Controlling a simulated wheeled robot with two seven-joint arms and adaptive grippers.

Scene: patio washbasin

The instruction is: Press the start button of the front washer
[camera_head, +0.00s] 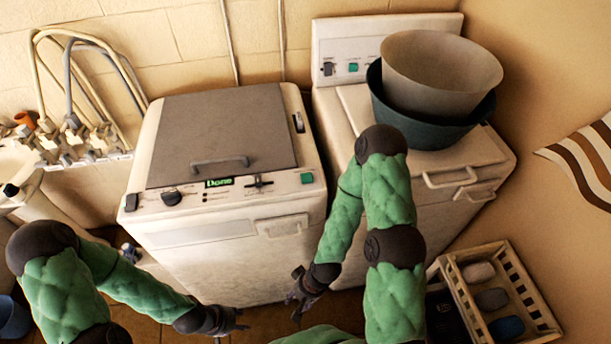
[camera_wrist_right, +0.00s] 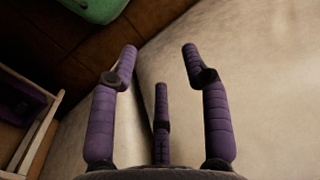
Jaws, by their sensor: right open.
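A white washer (camera_head: 240,230) with a grey lid stands in the middle of the head view. Its front panel has a dark knob (camera_head: 171,197), a small display (camera_head: 219,182) reading "Done", a slider and a green button (camera_head: 307,178) at the right end. A second white machine (camera_head: 420,180) stands to its right, with its own green button (camera_head: 353,67) on the back panel. My right gripper (camera_head: 297,312) is low in front of the machines, below the panel. The right wrist view shows its fingers (camera_wrist_right: 160,62) apart and empty. My left gripper (camera_head: 240,322) is low at the left; its fingers are too small to judge.
A beige bowl (camera_head: 440,70) sits in a dark teal bowl (camera_head: 430,128) on the right machine. A crate (camera_head: 541,313) with several items stands on the floor at right. Pipes and taps (camera_head: 75,145) line the left wall. A striped cloth (camera_head: 590,160) hangs at right.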

